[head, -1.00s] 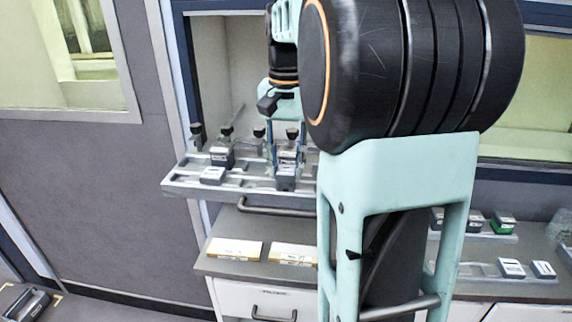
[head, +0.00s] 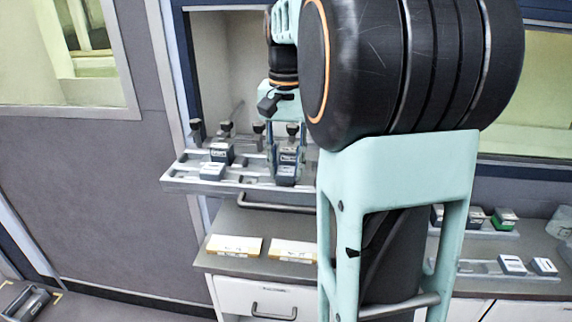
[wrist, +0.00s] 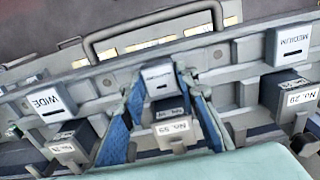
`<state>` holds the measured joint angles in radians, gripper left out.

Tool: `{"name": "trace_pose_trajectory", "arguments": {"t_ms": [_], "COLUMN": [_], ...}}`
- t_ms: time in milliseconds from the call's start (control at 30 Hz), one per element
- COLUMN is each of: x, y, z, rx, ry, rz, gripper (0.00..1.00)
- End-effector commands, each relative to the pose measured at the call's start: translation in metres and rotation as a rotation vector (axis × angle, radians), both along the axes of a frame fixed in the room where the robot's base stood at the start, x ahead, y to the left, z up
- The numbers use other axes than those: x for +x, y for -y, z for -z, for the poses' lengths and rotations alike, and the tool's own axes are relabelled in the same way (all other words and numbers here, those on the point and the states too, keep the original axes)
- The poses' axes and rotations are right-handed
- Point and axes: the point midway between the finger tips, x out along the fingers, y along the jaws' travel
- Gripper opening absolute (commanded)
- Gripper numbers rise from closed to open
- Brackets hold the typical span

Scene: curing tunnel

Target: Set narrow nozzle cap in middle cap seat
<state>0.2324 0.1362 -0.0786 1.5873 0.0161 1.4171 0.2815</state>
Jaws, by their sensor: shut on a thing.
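My gripper (wrist: 162,92) is shut on a small grey cap (wrist: 158,78) with a white label, too small to read surely. In the head view my gripper (head: 287,165) is over the front of the grey tray (head: 190,186), with the cap (head: 287,174) between its fingers. The cap is at the middle position of the tray's front row; I cannot tell whether it touches the seat, which it hides. A cap marked WIDE (wrist: 48,103) stands at left in the wrist view, and one marked MEDIUM (wrist: 290,48) at right.
A block tagged No. 99 (wrist: 172,112) is close behind the held cap, between the fingers. Several black-knobbed clamps (head: 226,129) line the tray's back. My arm hides the tray's right part.

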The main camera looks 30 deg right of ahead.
Motion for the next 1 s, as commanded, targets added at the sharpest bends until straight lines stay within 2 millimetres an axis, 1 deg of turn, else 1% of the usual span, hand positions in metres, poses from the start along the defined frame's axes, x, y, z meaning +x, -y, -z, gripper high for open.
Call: {"name": "trace_pose_trajectory", "arguments": {"t_ms": [467, 500, 633, 667, 900, 1000], "x": [0.0001, 0.0001, 0.0001, 0.0001, 0.0000, 0.0003], "y": [0.0000, 0.0000, 0.0000, 0.0000, 0.0000, 0.0001], "z": [0.0077, 0.0069, 0.0068, 0.0068, 0.0068, 0.0030], "rx": [0.000, 0.000, 0.000, 0.000, 0.000, -0.001], "ry": [0.000, 0.000, 0.000, 0.000, 0.000, 0.001], "rz": [0.000, 0.000, 0.000, 0.000, 0.000, 0.000], "gripper": [0.00, 0.33, 0.47, 0.49, 0.49, 0.49]}}
